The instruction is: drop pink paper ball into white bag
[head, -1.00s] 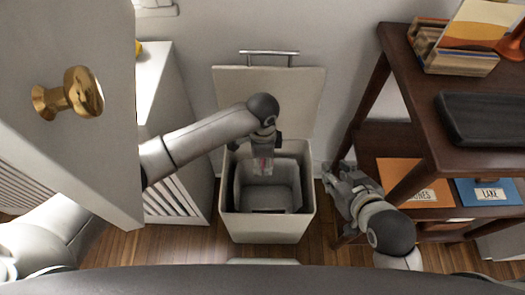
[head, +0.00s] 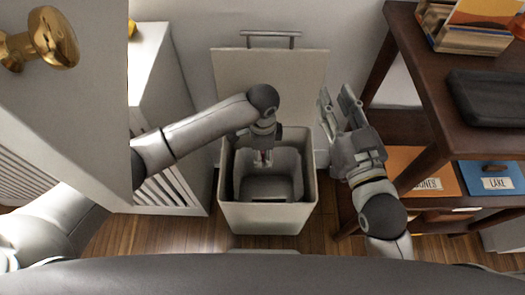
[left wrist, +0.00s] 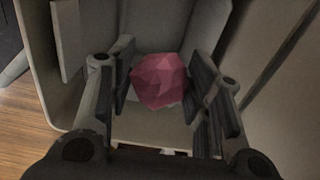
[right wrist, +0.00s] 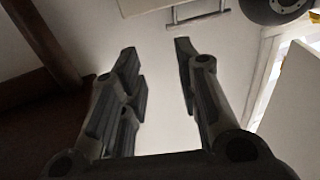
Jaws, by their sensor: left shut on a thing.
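The pink paper ball (left wrist: 160,82) is faceted and sits between the two fingers of my left gripper (left wrist: 165,92), which is shut on it. In the head view my left gripper (head: 263,160) points down over the mouth of an open white box-like container (head: 265,216). The ball is hard to make out there. The container has a grey inner lining, and its lid (head: 270,85) stands raised at the back. No separate white bag can be told apart from it. My right gripper (head: 337,98) is open and empty, right of the lid; its spread fingers show in the right wrist view (right wrist: 160,65).
A dark wooden shelf unit (head: 435,100) with books, a black tray and labelled folders stands at the right. A white cabinet (head: 165,110) is at the left. A door panel with a brass knob (head: 45,38) hangs close at the front left. Wooden floor shows around the container.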

